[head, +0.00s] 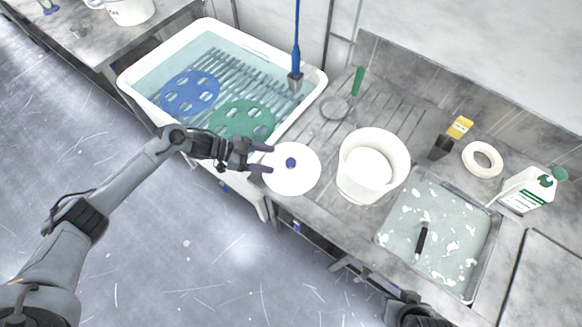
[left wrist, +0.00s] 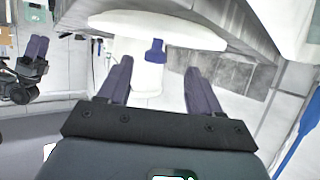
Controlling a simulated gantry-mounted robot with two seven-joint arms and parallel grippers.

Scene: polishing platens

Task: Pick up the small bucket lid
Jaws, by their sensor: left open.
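The small bucket lid (head: 305,172) is a round white disc with a blue knob (head: 290,163) in its middle, lying at the left end of the bench. The lid (left wrist: 180,28) and its knob (left wrist: 155,50) also show in the left wrist view. My left gripper (head: 269,158) is open, its purple fingers over the lid's left edge. In the left wrist view the knob stands ahead of and between the open fingers (left wrist: 159,66), with no visible contact. My right gripper (left wrist: 38,47) shows small at the left of that view; its finger gap is unclear.
A white bucket (head: 352,183) stands right of the lid. A white water tub (head: 310,95) with blue and green discs is behind left. Open floor is in front.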

